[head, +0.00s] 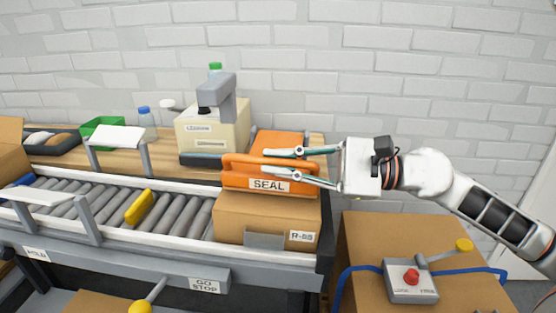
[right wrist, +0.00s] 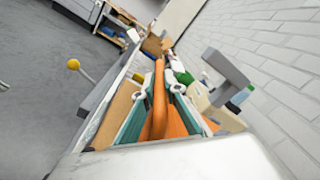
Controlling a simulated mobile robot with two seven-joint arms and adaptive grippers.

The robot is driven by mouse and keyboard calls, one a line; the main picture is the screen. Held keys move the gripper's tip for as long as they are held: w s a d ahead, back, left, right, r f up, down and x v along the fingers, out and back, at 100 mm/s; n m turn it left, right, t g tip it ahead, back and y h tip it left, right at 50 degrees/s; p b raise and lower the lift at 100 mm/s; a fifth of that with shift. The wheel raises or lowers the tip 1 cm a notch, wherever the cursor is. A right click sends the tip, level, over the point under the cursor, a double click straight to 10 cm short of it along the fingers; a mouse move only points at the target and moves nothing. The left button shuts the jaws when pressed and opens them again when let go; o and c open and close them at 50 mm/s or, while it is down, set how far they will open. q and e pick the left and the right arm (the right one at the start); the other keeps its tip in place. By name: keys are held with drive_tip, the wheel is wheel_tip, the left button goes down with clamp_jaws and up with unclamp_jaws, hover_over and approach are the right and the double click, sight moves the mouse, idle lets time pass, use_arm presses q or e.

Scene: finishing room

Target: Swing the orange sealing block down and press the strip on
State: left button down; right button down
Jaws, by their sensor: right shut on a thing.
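The orange sealing block (head: 235,183), with a "SEAL" label on its front, is at the top front edge of a closed cardboard box (head: 262,218) at the right end of the roller conveyor. It looks level, with no clear gap to the box; I cannot tell how firmly it presses. My right gripper (head: 282,160) comes in from the right and is shut on the block's handle bar. In the right wrist view the orange bar (right wrist: 159,95) runs between the teal fingers of my right gripper (right wrist: 158,87). The strip cannot be made out. My left gripper is not in view.
A cream machine (head: 215,130) with a grey arm stands behind the conveyor (head: 180,220). A yellow block (head: 140,207) lies on the rollers. A control box (head: 410,285) with a red button and a yellow-knobbed lever sits on a carton (head: 370,235) at lower right.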

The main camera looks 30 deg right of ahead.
drive_tip(key=c, duration=2.1)
unclamp_jaws()
drive_tip(key=shift+v, duration=6.05)
